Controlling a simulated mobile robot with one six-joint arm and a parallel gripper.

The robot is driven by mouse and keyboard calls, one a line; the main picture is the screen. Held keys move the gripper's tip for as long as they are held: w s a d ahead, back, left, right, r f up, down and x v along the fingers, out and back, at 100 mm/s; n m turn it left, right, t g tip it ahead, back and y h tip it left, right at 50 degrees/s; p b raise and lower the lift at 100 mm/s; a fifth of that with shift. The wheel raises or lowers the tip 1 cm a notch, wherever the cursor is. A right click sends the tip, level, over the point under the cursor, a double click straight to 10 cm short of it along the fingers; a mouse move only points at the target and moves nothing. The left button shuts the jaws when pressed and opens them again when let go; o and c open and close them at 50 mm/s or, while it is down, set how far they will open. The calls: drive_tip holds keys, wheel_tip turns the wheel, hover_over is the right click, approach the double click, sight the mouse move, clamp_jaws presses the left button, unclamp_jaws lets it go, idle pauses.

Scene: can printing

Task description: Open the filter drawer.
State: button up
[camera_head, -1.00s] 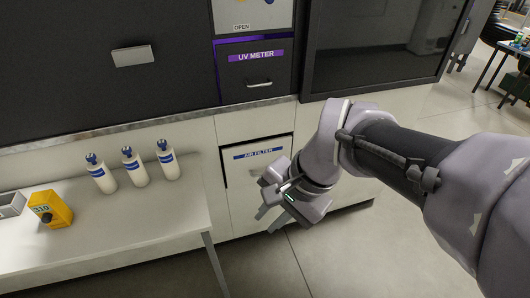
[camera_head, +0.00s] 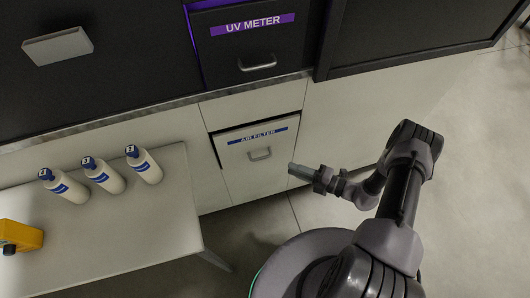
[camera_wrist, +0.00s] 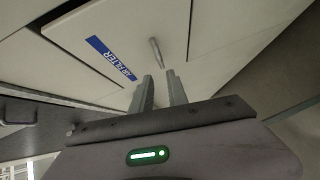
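The filter drawer (camera_head: 240,178) is a white front panel with a blue "AIR FILTER" label, low in the cabinet. A dark gap shows along its top and left edges; I cannot tell whether it is slightly ajar. Its grey bar handle (camera_head: 260,154) is in the upper middle. In the wrist view the handle (camera_wrist: 157,53) lies just beyond my fingertips, roughly in line with the gap between them. My gripper (camera_wrist: 160,76) is open and empty. In the head view my gripper (camera_head: 291,170) is right of the handle and apart from it.
Above is a dark UV meter drawer (camera_head: 246,40) with its own handle. A white table (camera_head: 150,225) at the left holds several things, including white bottles (camera_head: 104,175) and a yellow device (camera_head: 20,236). The floor (camera_head: 460,180) at the right is clear.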

sight(263, 158)
drive_tip(key=b+x, duration=0.2)
drive_tip(key=x, duration=1.1)
drive_tip(key=shift+a, duration=0.2)
clamp_jaws()
idle(0.7)
